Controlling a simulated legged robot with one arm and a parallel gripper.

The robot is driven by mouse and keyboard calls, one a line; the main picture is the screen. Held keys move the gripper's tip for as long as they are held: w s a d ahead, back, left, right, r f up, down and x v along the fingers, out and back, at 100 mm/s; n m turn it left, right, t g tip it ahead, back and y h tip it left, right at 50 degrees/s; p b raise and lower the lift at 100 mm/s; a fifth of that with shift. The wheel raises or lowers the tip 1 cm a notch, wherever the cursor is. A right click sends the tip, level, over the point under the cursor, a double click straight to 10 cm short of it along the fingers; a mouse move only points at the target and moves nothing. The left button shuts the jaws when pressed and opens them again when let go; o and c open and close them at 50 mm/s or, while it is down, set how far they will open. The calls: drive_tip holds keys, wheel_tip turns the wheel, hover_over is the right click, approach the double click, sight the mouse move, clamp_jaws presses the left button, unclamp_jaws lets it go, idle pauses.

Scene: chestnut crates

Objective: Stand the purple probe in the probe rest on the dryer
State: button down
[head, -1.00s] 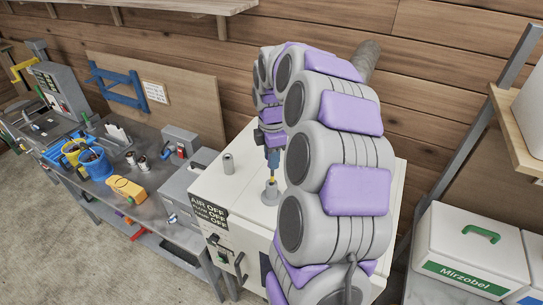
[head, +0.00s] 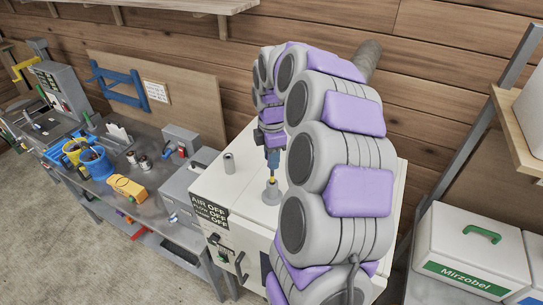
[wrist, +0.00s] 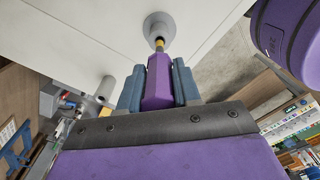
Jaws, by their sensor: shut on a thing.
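My gripper (wrist: 158,74) is shut on the purple probe (wrist: 158,88), with a blue-grey finger on each side of its handle. The probe's narrow yellow end points at the grey probe rest (wrist: 155,22) on the white dryer top (wrist: 95,35). Its tip meets the dark opening of the rest and is hidden there; I cannot tell how deep it is. In the head view my gripper (head: 272,158) is above the probe rest (head: 271,194). The yellow part shows just over the rest, and the probe looks close to upright.
A bench (head: 150,205) at left holds a yellow device (head: 127,188) and blue and yellow cups. A white box (head: 470,245) with a green handle is at right. The wooden wall is behind.

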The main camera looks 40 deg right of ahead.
sight(272, 182)
drive_tip(key=shift+f+b, duration=1.4)
drive_tip(key=shift+f, duration=2.35)
drive_tip(key=c, duration=0.7)
unclamp_jaws()
drive_tip(key=shift+r, duration=0.1)
wheel_tip(272, 182, up, 17)
drive_tip(key=shift+w+d+b, duration=0.1)
drive_tip(key=shift+b, duration=0.6)
